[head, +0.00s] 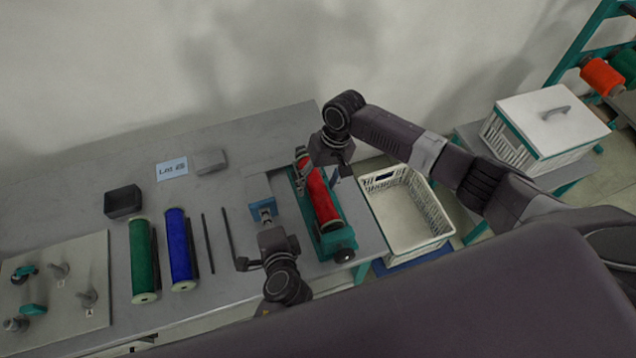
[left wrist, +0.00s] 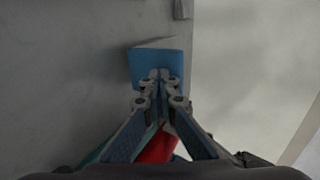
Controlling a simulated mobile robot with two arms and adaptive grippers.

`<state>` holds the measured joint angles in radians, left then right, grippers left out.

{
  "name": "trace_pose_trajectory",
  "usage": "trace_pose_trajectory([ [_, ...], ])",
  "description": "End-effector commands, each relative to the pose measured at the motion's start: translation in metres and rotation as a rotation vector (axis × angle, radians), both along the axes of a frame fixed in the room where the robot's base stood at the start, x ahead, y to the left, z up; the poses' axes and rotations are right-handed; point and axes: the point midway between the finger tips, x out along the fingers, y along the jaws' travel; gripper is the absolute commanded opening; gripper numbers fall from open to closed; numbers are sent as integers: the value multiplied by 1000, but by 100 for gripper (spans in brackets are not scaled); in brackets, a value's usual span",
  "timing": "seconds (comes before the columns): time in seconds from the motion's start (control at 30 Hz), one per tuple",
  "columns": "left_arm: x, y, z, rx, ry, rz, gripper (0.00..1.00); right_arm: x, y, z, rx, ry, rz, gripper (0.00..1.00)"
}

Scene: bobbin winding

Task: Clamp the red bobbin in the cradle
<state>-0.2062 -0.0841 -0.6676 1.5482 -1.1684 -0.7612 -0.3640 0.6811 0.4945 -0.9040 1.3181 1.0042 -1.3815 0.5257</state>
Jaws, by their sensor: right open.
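The red bobbin (head: 321,198) lies lengthwise in the teal cradle (head: 338,240) at the table's right side. A grey metal part (head: 301,174) stands by its far end. My right gripper (head: 335,172) is open above the cradle's right side, near that end. My left gripper (head: 264,222) is left of the cradle. Its fingers (left wrist: 159,80) are nearly together at a small blue block (left wrist: 158,62), and appear shut on it; the contact is hard to see. The block also shows in the head view (head: 263,206). The red bobbin (left wrist: 160,147) shows partly below the fingers in the left wrist view.
Green (head: 144,260) and blue (head: 180,248) bobbins lie on the table to the left, beside two dark rods (head: 207,243). A dark box (head: 123,201), a label card (head: 172,168) and a tool board (head: 58,285) are further left. A white basket (head: 408,210) stands right of the table.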

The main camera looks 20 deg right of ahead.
Motion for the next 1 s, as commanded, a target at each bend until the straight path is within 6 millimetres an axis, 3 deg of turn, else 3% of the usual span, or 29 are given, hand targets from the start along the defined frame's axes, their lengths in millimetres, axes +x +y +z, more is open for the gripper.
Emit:
trace_pose_trajectory([
  [0.27, 2, 1, 2, 1, -4, 1, 0, 1, 0, 30, 0, -5, 2, 58],
  [0.57, 2, 1, 2, 1, -4, 1, 0, 2, 0, 90, 0, -6, 2, 58],
  [0.7, 2, 1, 30, 0, -6, 1, 0, -1, 0, 112, 1, 0, 0, 58],
  [1.0, 2, 0, 66, -1, -4, 0, 0, -1, 0, 142, 2, 0, -1, 58],
])
